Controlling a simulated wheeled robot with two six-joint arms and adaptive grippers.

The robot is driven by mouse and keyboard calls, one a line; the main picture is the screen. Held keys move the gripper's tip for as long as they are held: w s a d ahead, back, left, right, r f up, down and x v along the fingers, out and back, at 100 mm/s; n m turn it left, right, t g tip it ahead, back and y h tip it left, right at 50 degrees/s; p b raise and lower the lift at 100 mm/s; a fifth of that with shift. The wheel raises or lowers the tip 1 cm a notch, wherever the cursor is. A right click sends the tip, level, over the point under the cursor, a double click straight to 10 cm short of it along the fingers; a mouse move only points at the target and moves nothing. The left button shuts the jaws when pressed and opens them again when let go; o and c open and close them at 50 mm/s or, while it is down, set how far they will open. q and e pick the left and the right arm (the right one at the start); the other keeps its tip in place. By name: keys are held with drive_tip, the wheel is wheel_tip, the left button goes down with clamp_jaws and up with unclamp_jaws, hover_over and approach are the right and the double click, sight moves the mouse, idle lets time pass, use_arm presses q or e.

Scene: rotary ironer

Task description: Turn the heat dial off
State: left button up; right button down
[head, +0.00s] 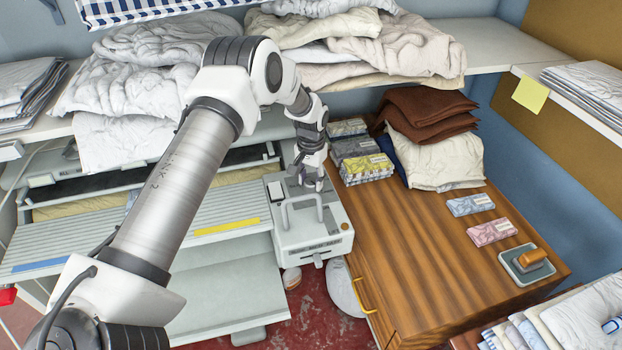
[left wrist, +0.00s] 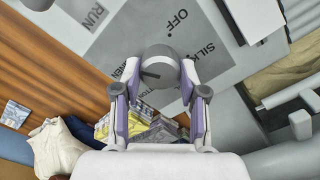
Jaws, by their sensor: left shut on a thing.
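The grey round heat dial (left wrist: 160,62) sits on the control panel (left wrist: 110,45) in the left wrist view. OFF and SILK are printed beside it, and partly covered lettering lies on its left. A dark mark on the dial points toward the left in this view. My left gripper (left wrist: 158,78) is shut on the dial, with one finger on each side. In the head view my left gripper (head: 312,182) reaches down onto the top of the ironer's control box (head: 318,232) and hides the dial. My right gripper is not in view.
A wooden cabinet (head: 430,255) stands right of the ironer, bearing folded cloths (head: 430,105), small packets (head: 471,205) and a tray with an orange-brown block (head: 525,264). A loop handle (head: 302,212) rises beside my gripper. A shelf (head: 495,45) with bedding runs behind.

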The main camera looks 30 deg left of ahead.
use_arm(q)
drive_tip(key=n, duration=0.4)
drive_tip(key=shift+s+f+n, duration=0.15)
drive_tip(key=shift+s+n, duration=0.05)
drive_tip(key=shift+n, duration=0.1)
drive_tip(key=n+p, duration=0.1)
drive_tip(key=n, duration=0.3)
drive_tip(key=shift+n, duration=0.3)
drive_tip(key=n+p, duration=0.1)
drive_tip(key=n, duration=0.3)
drive_tip(key=shift+n, duration=0.3)
drive_tip(key=shift+n+p, duration=0.35)
drive_tip(key=shift+n, duration=1.75)
drive_tip(key=o, duration=1.1)
drive_tip(key=shift+w, duration=0.1)
drive_tip(key=shift+o, duration=0.2)
drive_tip(key=shift+w, duration=0.1)
